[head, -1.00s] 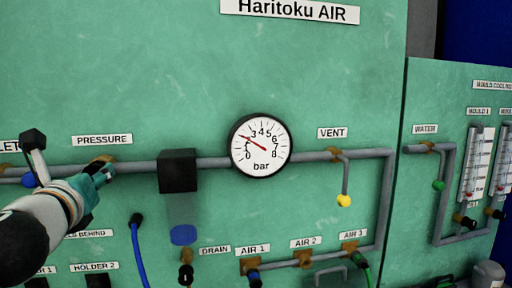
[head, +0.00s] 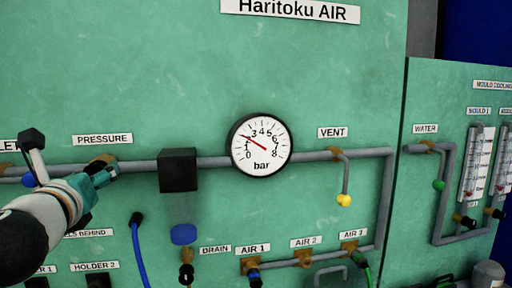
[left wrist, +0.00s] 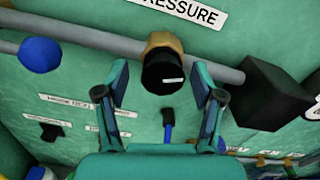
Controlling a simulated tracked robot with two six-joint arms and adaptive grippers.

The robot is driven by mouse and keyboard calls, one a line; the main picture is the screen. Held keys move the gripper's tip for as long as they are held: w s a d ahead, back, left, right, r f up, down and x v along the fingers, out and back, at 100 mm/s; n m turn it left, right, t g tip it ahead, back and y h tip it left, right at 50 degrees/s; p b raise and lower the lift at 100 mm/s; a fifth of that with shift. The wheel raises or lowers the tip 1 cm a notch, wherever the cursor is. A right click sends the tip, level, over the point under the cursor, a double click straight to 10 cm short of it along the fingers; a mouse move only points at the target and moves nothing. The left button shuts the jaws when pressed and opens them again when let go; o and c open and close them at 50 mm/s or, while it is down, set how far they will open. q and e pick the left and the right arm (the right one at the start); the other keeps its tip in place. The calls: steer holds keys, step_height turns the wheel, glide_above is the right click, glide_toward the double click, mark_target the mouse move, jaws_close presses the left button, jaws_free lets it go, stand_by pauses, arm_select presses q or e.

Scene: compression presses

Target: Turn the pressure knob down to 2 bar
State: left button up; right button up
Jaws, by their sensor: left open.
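The pressure knob is black with a white mark and shows in the left wrist view (left wrist: 163,74), in front of a brass fitting on the grey pipe. In the head view it is mostly hidden behind my left gripper (head: 104,172); only brass shows under the PRESSURE label (head: 102,140). In the left wrist view my left gripper (left wrist: 163,90) is open, one finger on each side of the knob, with visible gaps. The round gauge (head: 270,157) has a red needle pointing up-left, near the 2 mark. My right gripper is not in view.
A black block (head: 178,171) sits on the pipe right of the knob and also shows in the left wrist view (left wrist: 272,92). A blue ball-shaped knob (left wrist: 40,54) is left of it. A yellow vent knob (head: 344,200) hangs right of the gauge.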

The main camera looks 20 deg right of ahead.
arm_select(q)
steer(key=s+b, duration=0.1)
steer(key=s, duration=0.6)
stand_by(0.6)
steer(key=shift+a, duration=0.1)
